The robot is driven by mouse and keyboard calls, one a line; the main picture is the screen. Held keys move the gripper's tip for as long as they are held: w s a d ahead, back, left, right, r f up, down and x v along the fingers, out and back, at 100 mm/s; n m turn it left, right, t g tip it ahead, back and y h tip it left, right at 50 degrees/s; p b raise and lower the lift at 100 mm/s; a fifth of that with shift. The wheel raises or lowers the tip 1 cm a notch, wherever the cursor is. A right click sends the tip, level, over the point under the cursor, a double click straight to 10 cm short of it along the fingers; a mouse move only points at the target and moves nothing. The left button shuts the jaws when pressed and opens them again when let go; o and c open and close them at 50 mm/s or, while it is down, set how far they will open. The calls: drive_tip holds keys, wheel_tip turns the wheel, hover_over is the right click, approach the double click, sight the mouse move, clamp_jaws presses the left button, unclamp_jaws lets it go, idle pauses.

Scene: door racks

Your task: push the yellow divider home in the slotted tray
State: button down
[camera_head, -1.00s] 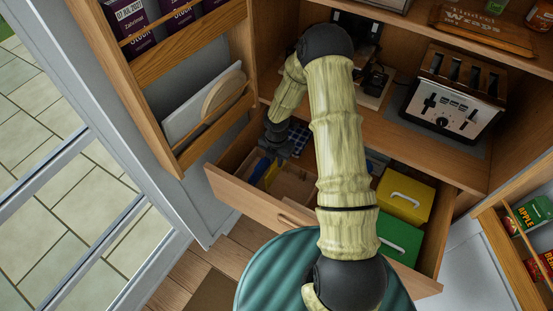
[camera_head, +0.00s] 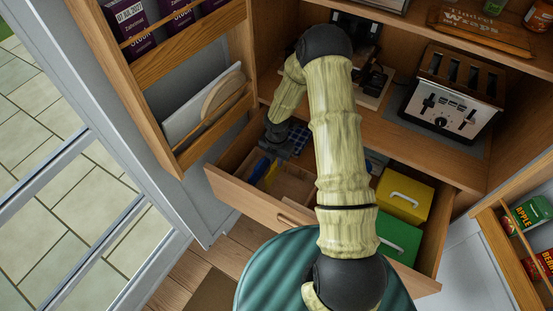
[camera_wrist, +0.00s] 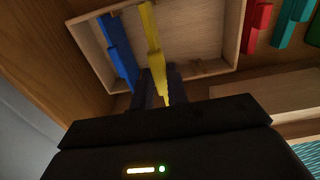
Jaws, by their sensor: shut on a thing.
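The yellow divider (camera_wrist: 152,42) shows in the wrist view as a long narrow piece running from the tray's far wall down between my fingers. My gripper (camera_wrist: 163,85) is shut on its near end; the fingers hide part of it. The slotted tray (camera_wrist: 205,28) is pale wood with low walls. A blue divider (camera_wrist: 118,52) stands to the left of the yellow one, apart from it. In the head view my gripper (camera_head: 276,152) is low in the open drawer, and the yellow divider (camera_head: 271,175) shows just below it. I cannot tell how deep the divider sits.
Red (camera_wrist: 257,28), teal and green pieces lie right of the tray in the wrist view. The drawer (camera_head: 240,195) also holds a yellow box (camera_head: 404,197) and a green box (camera_head: 398,240) at right. A rack door (camera_head: 205,125) stands close left of my gripper.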

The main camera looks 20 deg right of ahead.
sight(277, 170)
drive_tip(key=shift+f+b, duration=2.25)
drive_tip(key=shift+f, duration=1.2)
drive_tip(key=c, duration=1.3)
unclamp_jaws()
wheel_tip(277, 170, up, 17)
drive_tip(key=shift+r, duration=0.2)
